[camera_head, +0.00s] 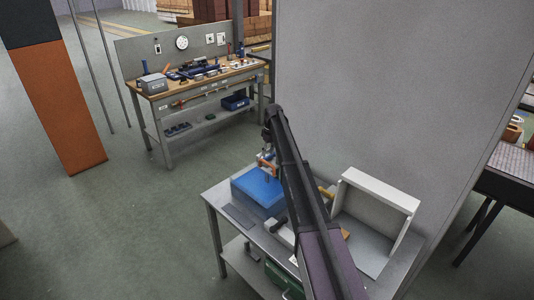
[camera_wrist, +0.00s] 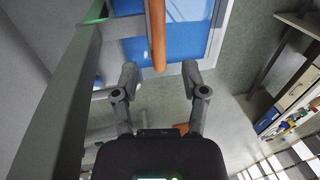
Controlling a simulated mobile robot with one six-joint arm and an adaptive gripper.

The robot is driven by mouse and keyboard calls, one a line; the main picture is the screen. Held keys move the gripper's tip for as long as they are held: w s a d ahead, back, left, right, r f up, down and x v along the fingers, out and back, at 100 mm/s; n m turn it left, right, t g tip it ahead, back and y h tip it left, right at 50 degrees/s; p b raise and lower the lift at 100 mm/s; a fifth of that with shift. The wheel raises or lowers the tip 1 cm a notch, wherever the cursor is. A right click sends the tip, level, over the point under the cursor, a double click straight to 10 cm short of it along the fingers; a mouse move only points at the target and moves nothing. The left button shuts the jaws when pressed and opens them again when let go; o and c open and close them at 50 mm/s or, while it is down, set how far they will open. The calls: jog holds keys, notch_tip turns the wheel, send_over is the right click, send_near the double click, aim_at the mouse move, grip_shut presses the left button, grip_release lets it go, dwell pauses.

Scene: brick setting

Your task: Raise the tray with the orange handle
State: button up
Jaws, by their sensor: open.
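The blue tray (camera_head: 256,188) sits on the grey workbench in the head view, left of my arm. Its orange handle (camera_head: 266,166) stands above it, partly hidden by my gripper and arm. In the wrist view the orange handle (camera_wrist: 157,32) runs down from the top edge, with the blue surface of the tray (camera_wrist: 188,38) behind it. My gripper (camera_wrist: 160,76) is open and empty. Its two fingers are apart, one on each side of the line of the handle's lower end. I cannot tell whether either finger touches it.
A white open-fronted box (camera_head: 384,197) stands at the right of the grey workbench (camera_head: 238,238). A dark flat plate lies in front of the tray. A green case (camera_head: 285,278) is on the lower shelf. A tall grey panel (camera_head: 390,90) rises behind. Open floor lies left.

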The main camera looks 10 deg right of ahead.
jog(key=shift+w+d+r+p, duration=0.6)
jog(key=shift+d+r+p, duration=0.2)
jog(key=shift+r+p, duration=4.1)
jog(key=s+f+m+t+b, duration=0.1)
jog(key=s+f+b, duration=0.3)
jog(key=s, duration=0.6)
jog(key=s+a+f+m+t+h+b, duration=0.1)
jog(key=s+f+b, duration=0.4)
jog(key=s, duration=0.5)
jog(key=s+a+f+m+t+b, duration=0.1)
jog(key=s+f+b, duration=0.4)
jog(key=s, duration=0.6)
jog(key=shift+f+m+b, duration=0.15)
jog(key=shift+m+b, duration=0.25)
jog(key=shift+b, duration=0.05)
